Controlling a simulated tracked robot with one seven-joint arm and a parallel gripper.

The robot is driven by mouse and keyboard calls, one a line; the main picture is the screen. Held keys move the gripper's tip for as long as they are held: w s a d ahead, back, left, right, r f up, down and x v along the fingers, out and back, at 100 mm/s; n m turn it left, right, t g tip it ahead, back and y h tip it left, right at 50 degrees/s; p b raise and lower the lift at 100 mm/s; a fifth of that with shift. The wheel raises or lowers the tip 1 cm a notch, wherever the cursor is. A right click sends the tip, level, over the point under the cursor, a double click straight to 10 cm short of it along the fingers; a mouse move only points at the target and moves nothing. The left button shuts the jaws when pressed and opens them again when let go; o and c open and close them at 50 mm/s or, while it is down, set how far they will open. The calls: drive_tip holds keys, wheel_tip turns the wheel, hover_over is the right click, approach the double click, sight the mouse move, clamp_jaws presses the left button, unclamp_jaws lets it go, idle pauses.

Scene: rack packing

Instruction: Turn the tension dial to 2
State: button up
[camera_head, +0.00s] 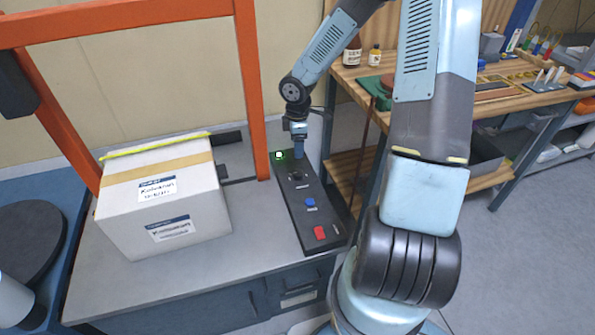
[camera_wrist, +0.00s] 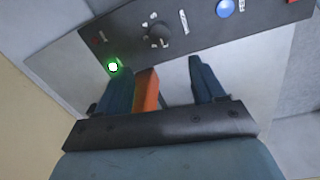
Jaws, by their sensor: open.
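The tension dial is a round black knob (camera_wrist: 156,36) with small white marks around it, on a dark control panel (camera_wrist: 105,30). In the head view the dial (camera_head: 296,176) sits on the far half of the panel (camera_head: 308,235), partly near my gripper. My gripper (camera_head: 298,152) is over the far end of the panel. In the wrist view its two blue-grey fingers (camera_wrist: 160,78) are apart, with nothing held between them. The fingertips are short of the knob in the picture. The number the dial points to is too small to read.
The panel also has a lit green lamp (camera_head: 279,155), a blue button (camera_head: 310,202) and a red button (camera_head: 320,232). A white carton (camera_head: 160,215) with a yellow strap stands left of it, under an orange frame (camera_head: 245,80). A wooden workbench (camera_head: 425,95) stands right.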

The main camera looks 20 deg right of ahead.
sight(297, 171)
drive_tip(key=f, duration=1.3)
drive_tip(key=shift+w+d+f, duration=0.1)
drive_tip(key=shift+w+f, duration=0.05)
drive_tip(key=shift+w, duration=0.25)
drive_tip(key=shift+c, duration=0.4)
drive_tip(key=c, duration=1)
drive_tip(key=m, duration=0.4)
drive_tip(key=shift+w, duration=0.15)
drive_tip(key=shift+w+m, duration=0.1)
drive_tip(key=shift+m, duration=2.3)
